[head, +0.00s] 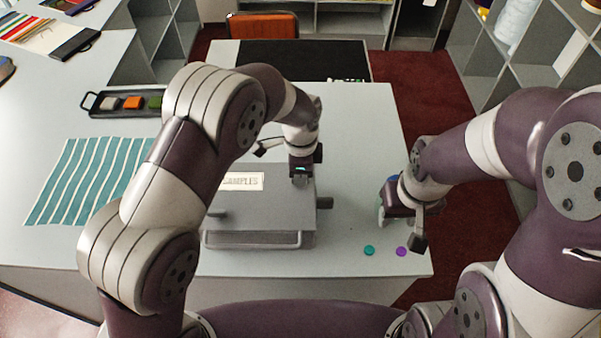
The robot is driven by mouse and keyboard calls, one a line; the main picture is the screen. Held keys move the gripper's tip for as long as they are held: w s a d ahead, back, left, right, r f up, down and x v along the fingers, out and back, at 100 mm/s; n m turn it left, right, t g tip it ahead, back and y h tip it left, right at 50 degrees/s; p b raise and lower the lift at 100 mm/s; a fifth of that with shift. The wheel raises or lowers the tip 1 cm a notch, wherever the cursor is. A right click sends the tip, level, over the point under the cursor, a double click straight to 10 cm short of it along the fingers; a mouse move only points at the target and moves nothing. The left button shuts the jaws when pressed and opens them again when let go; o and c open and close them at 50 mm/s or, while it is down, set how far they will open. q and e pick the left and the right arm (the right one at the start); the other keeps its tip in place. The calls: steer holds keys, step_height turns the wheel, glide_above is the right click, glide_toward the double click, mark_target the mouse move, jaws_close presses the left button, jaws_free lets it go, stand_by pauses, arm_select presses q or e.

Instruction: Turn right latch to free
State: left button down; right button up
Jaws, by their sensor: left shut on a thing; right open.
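A grey sample case (265,222) with a SAMPLES label (243,181) on top and a bar handle (252,240) in front stands on the counter. A small dark right latch (325,202) sticks out at its right side, and a left latch (216,211) shows at its left. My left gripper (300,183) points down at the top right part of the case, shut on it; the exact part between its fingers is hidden. My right gripper (388,212) is open and empty, right of the case and apart from the right latch.
A teal disc (369,250) and a purple disc (401,251) lie near the counter's (350,120) front right edge. A teal striped cloth (80,180) and a black tray of colour swatches (125,103) lie on the left.

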stand_by(0.5)
arm_select(q)
steer(key=c, duration=1.2)
jaws_free()
steer(key=shift+o, duration=0.2)
steer(key=shift+r, duration=0.4)
step_height(320, 180, up, 6)
steer(key=shift+r+b, duration=0.25)
steer(key=shift+b, duration=0.8)
step_height(320, 180, up, 6)
steer(key=p, duration=0.4)
steer(key=shift+f, duration=0.2)
steer(key=shift+f, duration=0.15)
